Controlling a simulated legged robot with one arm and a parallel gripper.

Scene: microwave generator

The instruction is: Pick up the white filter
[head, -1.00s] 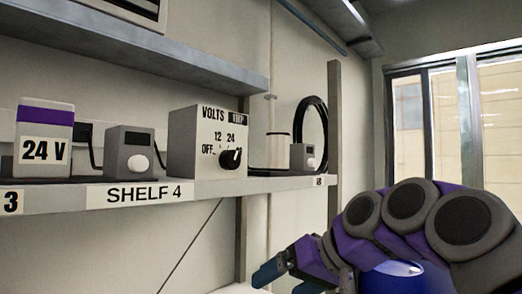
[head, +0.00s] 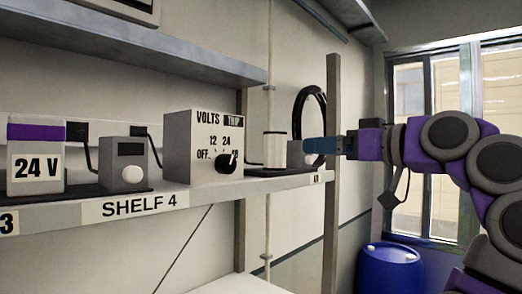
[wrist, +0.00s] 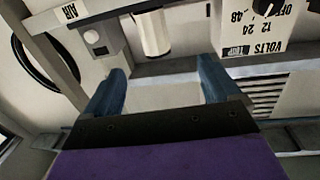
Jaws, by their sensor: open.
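The white filter (head: 274,150) is an upright white cylinder with dark edges at its top and bottom. It stands on the shelf marked SHELF 4 (head: 226,186), between a grey VOLTS box and a small grey box. In the wrist view, which is upside down, the filter (wrist: 152,34) shows at the top, beyond my fingertips and nearly between their lines. My gripper (head: 308,146) is at shelf height to the right of the filter, partly covering the small grey box. In the wrist view my gripper (wrist: 160,68) has its blue fingers wide apart with nothing between them.
The VOLTS box (head: 204,148) with a black dial stands left of the filter. The small grey box (head: 295,158) and a black hoop (head: 301,104) are to its right. A shelf post (head: 332,210) stands near my gripper. A blue barrel (head: 388,272) is below.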

